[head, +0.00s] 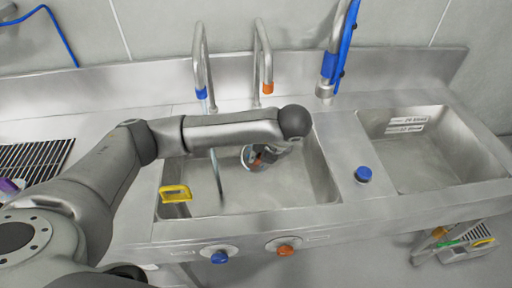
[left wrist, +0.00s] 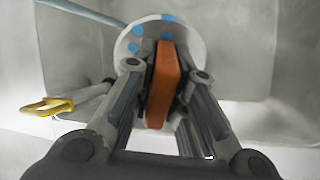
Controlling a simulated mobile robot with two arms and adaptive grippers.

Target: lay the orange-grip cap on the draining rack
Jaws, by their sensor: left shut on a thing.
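The orange-grip cap is a pale round disc with blue spots and an upright orange grip. My left gripper (head: 272,152) hangs over the left sink basin (head: 290,197) and is shut on the orange grip. In the left wrist view the orange grip (left wrist: 163,85) stands between the fingers, with the pale cap disc (left wrist: 138,42) beyond it. In the head view the cap (head: 248,158) is partly hidden by the gripper. The dark-barred draining rack (head: 38,156) lies at the far left of the counter, away from the gripper. My right gripper is not in view.
Blue-tipped (head: 201,94) and orange-tipped (head: 267,88) taps stand behind the basin. A thin bluish streak (head: 217,175), seemingly water, falls left of the cap. A yellow-handled thing (head: 175,193) sits at the basin's front left. A blue knob (head: 363,174) stands between basins. The right basin (head: 430,165) is empty.

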